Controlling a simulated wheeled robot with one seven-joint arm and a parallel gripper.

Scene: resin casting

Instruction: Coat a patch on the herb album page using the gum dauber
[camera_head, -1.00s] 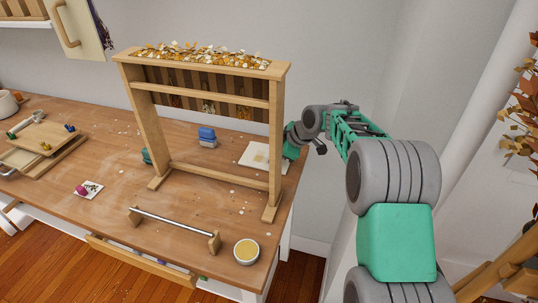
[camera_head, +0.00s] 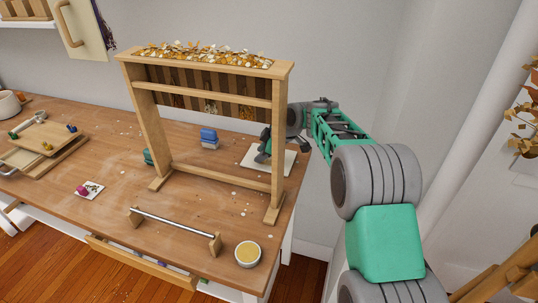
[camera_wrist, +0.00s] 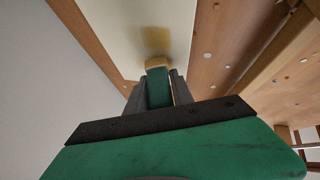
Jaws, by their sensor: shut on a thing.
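The herb album page (camera_head: 285,167) is a pale sheet at the desk's right rear, partly behind the wooden frame. In the wrist view, the page (camera_wrist: 125,25) bears a yellowish, wet-looking patch (camera_wrist: 156,38). My gripper (camera_wrist: 157,88) is shut on the gum dauber (camera_wrist: 158,90), which has a green handle and a tan tip. The tip is just beside the patch; I cannot tell whether it touches the page. In the head view, my gripper (camera_head: 265,150) is over the page's left part, and the dauber's tip is not clear.
A tall wooden frame (camera_head: 275,150) topped with dried petals stands just left of and in front of my gripper. A bowl of yellow gum (camera_head: 248,253) is at the front right. A metal bar on wooden stands (camera_head: 175,226) lies in front. Blue blocks (camera_head: 208,138) sit behind the frame.

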